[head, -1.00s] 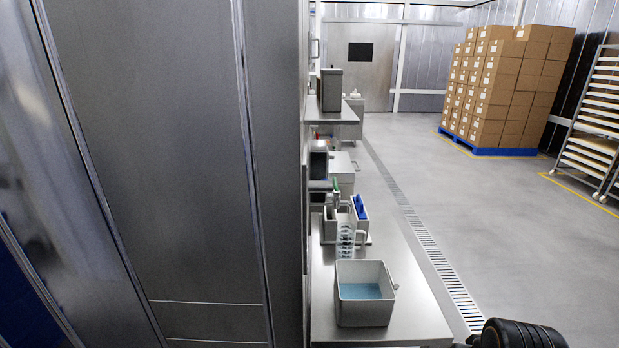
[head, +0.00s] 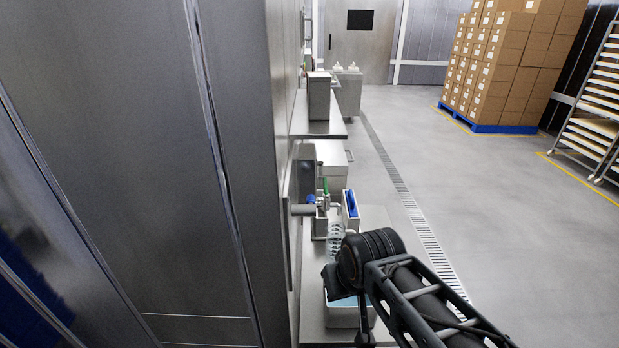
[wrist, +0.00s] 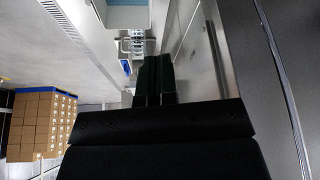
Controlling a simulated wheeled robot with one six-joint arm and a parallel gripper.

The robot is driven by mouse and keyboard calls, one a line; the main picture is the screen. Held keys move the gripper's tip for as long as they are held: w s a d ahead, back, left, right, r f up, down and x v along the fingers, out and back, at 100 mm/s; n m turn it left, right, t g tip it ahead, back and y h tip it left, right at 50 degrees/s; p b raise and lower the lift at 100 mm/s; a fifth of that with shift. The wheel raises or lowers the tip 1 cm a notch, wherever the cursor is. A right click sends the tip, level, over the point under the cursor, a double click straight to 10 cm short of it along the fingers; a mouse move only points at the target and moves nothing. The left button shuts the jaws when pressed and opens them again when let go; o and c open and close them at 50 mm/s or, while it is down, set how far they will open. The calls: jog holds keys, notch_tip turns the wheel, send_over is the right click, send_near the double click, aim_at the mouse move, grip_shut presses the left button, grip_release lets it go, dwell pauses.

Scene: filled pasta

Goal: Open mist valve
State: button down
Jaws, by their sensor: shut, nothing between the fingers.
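My gripper (wrist: 157,65) shows in the wrist view as two dark fingers side by side, shut with nothing between them. Its fingertips point toward the steel counter and its small items. In the head view my dark arm reaches in over the counter's near end and the fingers are not clear. I cannot pick out the mist valve for certain. A small blue fitting (head: 311,199) and a green upright piece (head: 325,186) stand by a grey horizontal pipe (head: 302,210) at the wall. They are beyond my arm and apart from it.
A clear stacked item (head: 335,238) and a blue-topped holder (head: 351,203) stand beyond. Tall steel panels (head: 130,150) close the left. The floor right is open.

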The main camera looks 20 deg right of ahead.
notch_tip(320, 180, up, 8)
jog(key=t+p, duration=0.1)
jog(key=p, duration=0.3)
jog(key=shift+s, duration=0.2)
